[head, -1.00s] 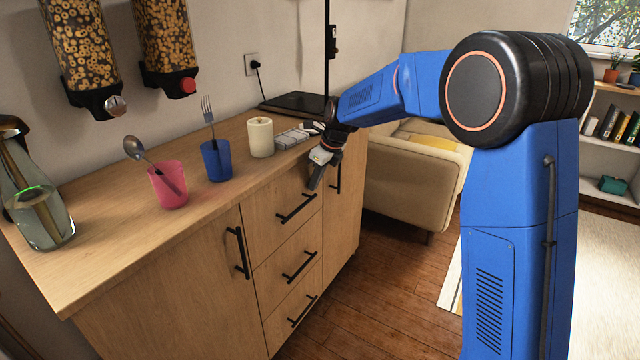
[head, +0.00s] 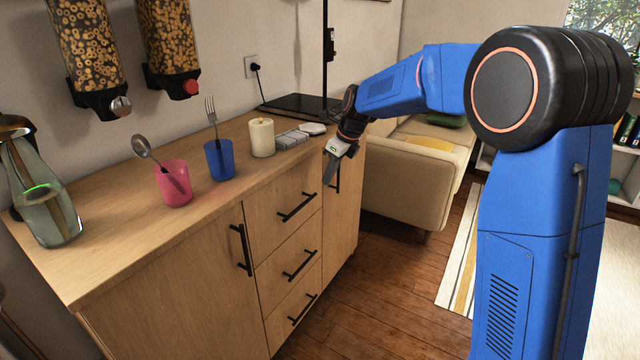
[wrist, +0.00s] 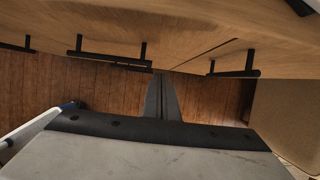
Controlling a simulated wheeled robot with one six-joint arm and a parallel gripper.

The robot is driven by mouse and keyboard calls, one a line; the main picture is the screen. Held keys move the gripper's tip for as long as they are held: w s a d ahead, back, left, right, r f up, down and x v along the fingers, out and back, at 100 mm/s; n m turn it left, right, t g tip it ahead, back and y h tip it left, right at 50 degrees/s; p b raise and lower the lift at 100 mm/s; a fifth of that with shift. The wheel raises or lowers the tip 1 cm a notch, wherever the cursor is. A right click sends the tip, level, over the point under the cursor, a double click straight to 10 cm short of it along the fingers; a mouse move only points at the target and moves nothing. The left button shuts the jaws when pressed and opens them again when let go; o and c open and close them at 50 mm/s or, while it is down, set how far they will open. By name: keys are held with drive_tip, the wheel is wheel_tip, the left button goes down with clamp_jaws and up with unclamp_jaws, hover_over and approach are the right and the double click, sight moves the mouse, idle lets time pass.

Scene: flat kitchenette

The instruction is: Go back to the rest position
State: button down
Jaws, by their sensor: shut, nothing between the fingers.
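My gripper (head: 330,172) is shut and empty. In the head view it points down in front of the right end of the wooden cabinet (head: 150,250), near the tall right door's handle. My blue arm reaches to it from the right. In the wrist view my gripper's dark fingers (wrist: 161,97) lie together over the wood floor (wrist: 100,85), with the cabinet front and its black handles above them in the picture. Whether the gripper touches the cabinet is not clear; it seems apart from it.
On the counter stand a glass carafe (head: 45,205), a pink cup (head: 173,188) with a spoon, a blue cup (head: 219,162) with a fork, and a candle (head: 261,138). A cream sofa (head: 405,185) stands beyond the cabinet. Floor (head: 385,285) in front is clear.

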drive_tip(key=s+d+r+n+h, duration=0.1)
drive_tip(key=s+d+r+n, duration=0.35)
drive_tip(key=s, duration=0.35)
drive_tip(key=s+d+r+n, duration=0.3)
drive_tip(key=s+d+r, duration=0.2)
drive_tip(key=s, duration=0.2)
drive_tip(key=s+d+f+n+h, duration=0.1)
drive_tip(key=s+d+f+n, duration=0.2)
drive_tip(key=s+n, duration=0.3)
drive_tip(key=s+d+f+n+t, duration=0.1)
drive_tip(key=s+d+f+n, duration=0.2)
drive_tip(key=s, duration=1.2)
drive_tip(key=s+d+f+n+t+h, duration=0.1)
drive_tip(key=s+d+f+n, duration=0.3)
drive_tip(key=s+n, duration=0.4)
drive_tip(key=s, duration=0.3)
drive_tip(key=shift+d+n+h, duration=0.3)
drive_tip(key=shift+n, duration=0.05)
drive_tip(key=shift+w+a, duration=0.1)
drive_tip(key=shift+w, duration=0.05)
